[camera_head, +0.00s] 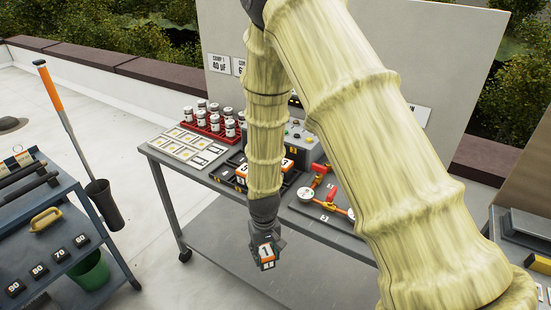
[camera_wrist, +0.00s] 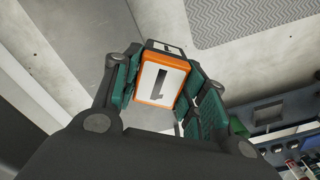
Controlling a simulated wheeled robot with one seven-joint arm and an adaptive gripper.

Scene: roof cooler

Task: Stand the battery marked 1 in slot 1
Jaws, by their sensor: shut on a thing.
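The battery marked 1 (camera_wrist: 164,84) has a white face with a black 1 and an orange edge. It sits between the green-padded fingers of my gripper (camera_wrist: 160,95) in the wrist view. In the head view my gripper (camera_head: 265,246) hangs in front of the table's near edge, pointing down, with the battery (camera_head: 267,256) at its end, clear of the table. On the table (camera_head: 190,172), a dark slotted tray with orange-and-white batteries (camera_head: 288,164) shows partly behind my arm. Slot 1 cannot be made out; my arm covers part of that area.
A red rack of white jars (camera_head: 204,128) and a card grid (camera_head: 187,144) stand at the table's left. A tray with red-handled gauges (camera_head: 325,200) lies right of the batteries. A grey device (camera_head: 305,145) stands behind.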

